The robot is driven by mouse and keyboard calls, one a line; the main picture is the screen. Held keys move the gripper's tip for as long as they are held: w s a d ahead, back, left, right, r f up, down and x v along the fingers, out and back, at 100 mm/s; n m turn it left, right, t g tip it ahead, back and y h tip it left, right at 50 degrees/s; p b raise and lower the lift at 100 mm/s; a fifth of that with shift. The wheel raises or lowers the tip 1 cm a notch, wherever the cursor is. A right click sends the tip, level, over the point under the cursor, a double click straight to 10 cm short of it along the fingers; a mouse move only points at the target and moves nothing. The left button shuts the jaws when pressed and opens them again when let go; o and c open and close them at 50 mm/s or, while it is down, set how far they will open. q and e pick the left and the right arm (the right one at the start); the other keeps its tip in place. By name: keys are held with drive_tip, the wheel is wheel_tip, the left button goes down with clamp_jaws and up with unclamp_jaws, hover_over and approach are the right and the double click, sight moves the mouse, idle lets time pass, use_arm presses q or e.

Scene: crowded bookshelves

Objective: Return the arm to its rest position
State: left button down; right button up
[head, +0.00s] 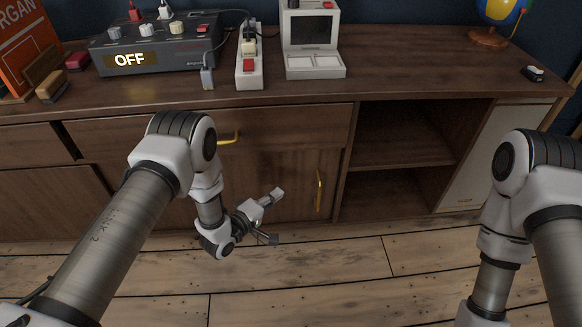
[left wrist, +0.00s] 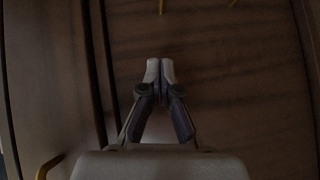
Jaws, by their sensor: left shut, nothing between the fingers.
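My left arm (head: 205,190) comes in from the left and hangs bent in front of the wooden cabinet. Its gripper (head: 276,194) is below the countertop, in front of the cabinet doors and above the floor. In the left wrist view, the two fingertips (left wrist: 160,70) are together with nothing between them. My right arm (head: 500,240) is at the right, bent downward; its gripper is out of the frame.
The cabinet's countertop (head: 400,75) carries a grey box marked OFF (head: 155,50), a power strip (head: 249,65) and a small retro computer (head: 312,40). Yellow handles (head: 319,190) are on the cabinet front. Open shelves (head: 395,150) are right of the doors. The wood floor (head: 330,270) is clear.

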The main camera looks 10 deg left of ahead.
use_arm(q)
drive_tip(key=s+a+f+m+g+y, duration=0.3)
drive_tip(key=s+g, duration=0.2)
drive_tip(key=s, duration=0.7)
drive_tip(key=s+a+f+m+g+y, duration=0.2)
drive_tip(key=s+a+m+g, duration=0.15)
drive_tip(key=s, duration=0.85)
drive_tip(key=s+a+f+m+g+y, duration=0.25)
drive_tip(key=s+g, duration=0.35)
drive_tip(key=s, duration=0.5)
wheel_tip(320, 180, up, 30)
drive_tip(key=m+p, duration=0.1)
drive_tip(key=p, duration=2.9)
drive_tip(key=shift+s+a+p, duration=0.3)
drive_tip(key=shift+s+p, duration=0.05)
drive_tip(key=shift+s, duration=0.1)
drive_tip(key=shift+r, duration=0.1)
